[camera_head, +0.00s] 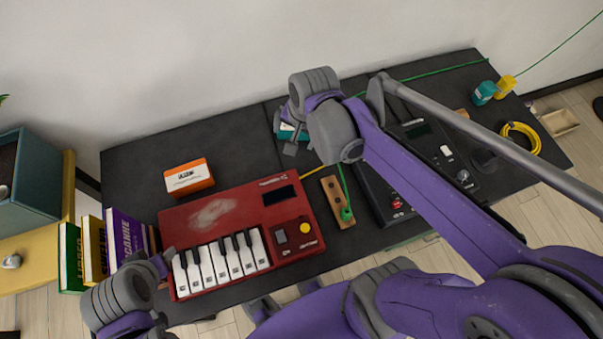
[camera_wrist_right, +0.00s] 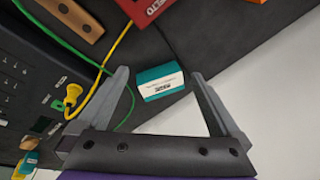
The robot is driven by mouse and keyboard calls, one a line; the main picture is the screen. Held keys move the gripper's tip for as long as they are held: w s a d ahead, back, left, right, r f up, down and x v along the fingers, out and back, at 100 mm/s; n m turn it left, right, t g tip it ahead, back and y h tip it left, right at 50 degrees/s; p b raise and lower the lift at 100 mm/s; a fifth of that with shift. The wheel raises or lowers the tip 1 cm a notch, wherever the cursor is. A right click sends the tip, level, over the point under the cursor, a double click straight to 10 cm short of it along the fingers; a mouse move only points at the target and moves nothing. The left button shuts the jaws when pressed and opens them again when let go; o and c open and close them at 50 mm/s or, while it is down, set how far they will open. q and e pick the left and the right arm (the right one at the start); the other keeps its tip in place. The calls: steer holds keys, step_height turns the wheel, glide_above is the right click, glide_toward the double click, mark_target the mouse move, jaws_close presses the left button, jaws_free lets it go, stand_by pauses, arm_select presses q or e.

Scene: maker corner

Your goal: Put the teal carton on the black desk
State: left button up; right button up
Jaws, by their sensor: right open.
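The teal carton (camera_head: 287,131), with a white label, is partly hidden behind my right gripper in the head view. In the right wrist view the whole carton (camera_wrist_right: 161,84) shows between the open fingers, with a gap on both sides. It appears to rest on the black desk (camera_head: 135,162), near the desk's wall-side edge. My right gripper (camera_head: 284,142) is open and empty, with its fingers pointing toward the carton. My left gripper (camera_head: 152,258) is by the desk's front left, near the red keyboard; its jaws are too unclear to judge.
A red keyboard (camera_head: 238,206) and an orange box (camera_head: 189,178) occupy the desk's left part. A wooden block (camera_head: 336,202) and a black device (camera_head: 380,198) stand in the middle. Green and yellow cables cross the desk. Books (camera_head: 98,250) stand at the left. The back left surface is clear.

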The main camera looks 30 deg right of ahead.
steer(key=s+a+f+n+t, duration=0.2)
steer(key=s+a+n, duration=0.2)
steer(key=s+n, duration=0.5)
steer(key=shift+s+f+n, duration=0.2)
steer(key=shift+s+n, duration=0.15)
steer(key=shift+n, duration=0.65)
